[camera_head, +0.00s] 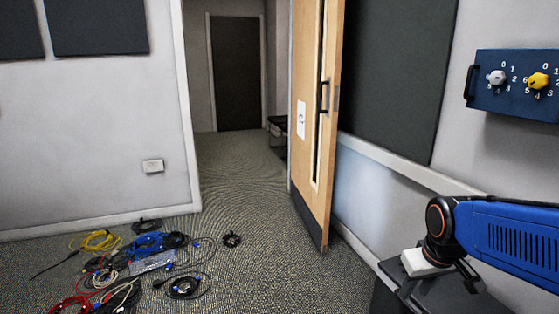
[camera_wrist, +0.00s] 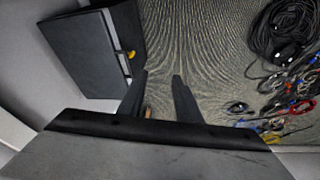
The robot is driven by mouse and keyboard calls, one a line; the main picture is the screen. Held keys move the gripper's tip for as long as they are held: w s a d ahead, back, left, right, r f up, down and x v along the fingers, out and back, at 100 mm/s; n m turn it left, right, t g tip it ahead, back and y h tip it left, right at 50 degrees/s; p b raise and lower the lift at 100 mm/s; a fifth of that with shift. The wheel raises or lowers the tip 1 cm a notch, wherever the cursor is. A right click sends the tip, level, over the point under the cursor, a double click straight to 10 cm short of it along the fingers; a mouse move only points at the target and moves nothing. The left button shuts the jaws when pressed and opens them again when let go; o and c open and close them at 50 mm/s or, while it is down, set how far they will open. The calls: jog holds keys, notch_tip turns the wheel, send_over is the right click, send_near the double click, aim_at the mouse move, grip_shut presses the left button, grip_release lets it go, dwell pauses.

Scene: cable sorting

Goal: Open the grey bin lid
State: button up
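A dark grey box-like thing (camera_wrist: 82,55) with a flat panel and a narrower strip along its right side shows at the upper left of the wrist view. It looks like the grey bin, with its lid appearing closed, but I cannot be sure. A small yellow piece (camera_wrist: 131,54) sits at its right edge. My gripper (camera_wrist: 161,75) shows two dark fingers spread apart, with only carpet between their tips. In the head view the fingers are not clear; my blue arm reaches in from the right.
Cables lie on the floor (camera_head: 150,262) at the lower left, and also at the right of the wrist view (camera_wrist: 285,35). A wooden door (camera_head: 312,130) stands open. A blue panel with knobs (camera_head: 512,85) hangs on the right wall.

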jog(key=s+a+r+m+t, duration=0.1)
jog(key=s+a+r, duration=0.1)
jog(key=s, duration=0.8)
jog(key=shift+s+a+r+y, duration=0.3)
jog(key=shift+s+a, duration=0.05)
jog(key=shift+a, duration=0.3)
jog(key=shift+s, duration=0.2)
jog(key=shift+c, duration=1.3)
jog(key=shift+s, duration=0.1)
grip_shut()
